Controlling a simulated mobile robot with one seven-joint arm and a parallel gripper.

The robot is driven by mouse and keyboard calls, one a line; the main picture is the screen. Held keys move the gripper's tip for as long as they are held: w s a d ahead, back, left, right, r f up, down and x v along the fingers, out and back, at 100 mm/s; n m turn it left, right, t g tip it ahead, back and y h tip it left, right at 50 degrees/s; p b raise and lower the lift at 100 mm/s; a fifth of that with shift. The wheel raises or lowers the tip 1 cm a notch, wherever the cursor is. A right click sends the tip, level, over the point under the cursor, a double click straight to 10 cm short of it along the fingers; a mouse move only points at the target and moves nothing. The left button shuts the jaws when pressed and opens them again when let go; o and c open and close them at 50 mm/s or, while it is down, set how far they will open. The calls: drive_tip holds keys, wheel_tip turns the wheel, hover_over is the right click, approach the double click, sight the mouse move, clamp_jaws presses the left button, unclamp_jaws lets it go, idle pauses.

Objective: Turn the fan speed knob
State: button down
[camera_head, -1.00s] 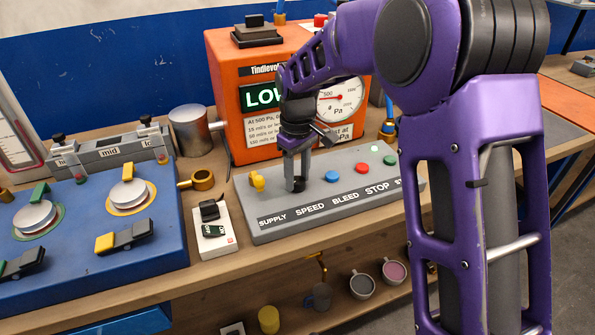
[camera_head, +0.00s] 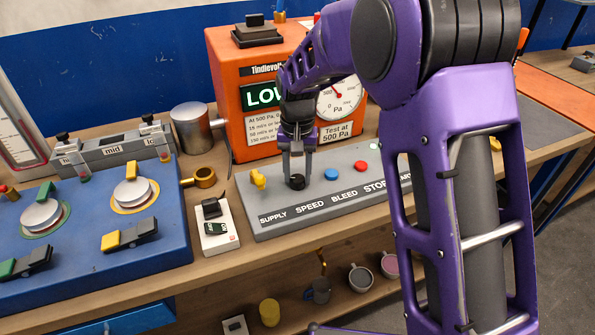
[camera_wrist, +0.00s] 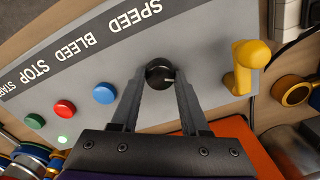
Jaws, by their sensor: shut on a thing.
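The black fan speed knob (camera_head: 296,182) sits on the sloping grey control panel (camera_head: 350,205), above the word SPEED. In the wrist view the knob (camera_wrist: 160,73) lies between the tips of my gripper (camera_wrist: 162,84), which is shut on it from both sides. In the head view my gripper (camera_head: 297,168) comes down on the knob from above. The orange tester (camera_head: 228,75) behind shows LOW on its display (camera_head: 262,97). Its round Pa gauge (camera_head: 338,102) is partly hidden by my arm.
On the panel, a yellow supply lever (camera_head: 258,179) stands left of the knob and a blue bleed button (camera_head: 331,174) right of it. A red stop button (camera_head: 361,161) is farther right. A blue unit (camera_head: 85,250) with dials fills the left bench.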

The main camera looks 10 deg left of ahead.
sight(298, 178)
drive_tip(key=shift+m, duration=0.5)
drive_tip(key=shift+c, duration=2)
unclamp_jaws()
wheel_tip(298, 178, up, 18)
drive_tip(key=p, duration=0.1)
drive_tip(key=shift+f+p, duration=0.25)
drive_tip(key=shift+p, duration=0.15)
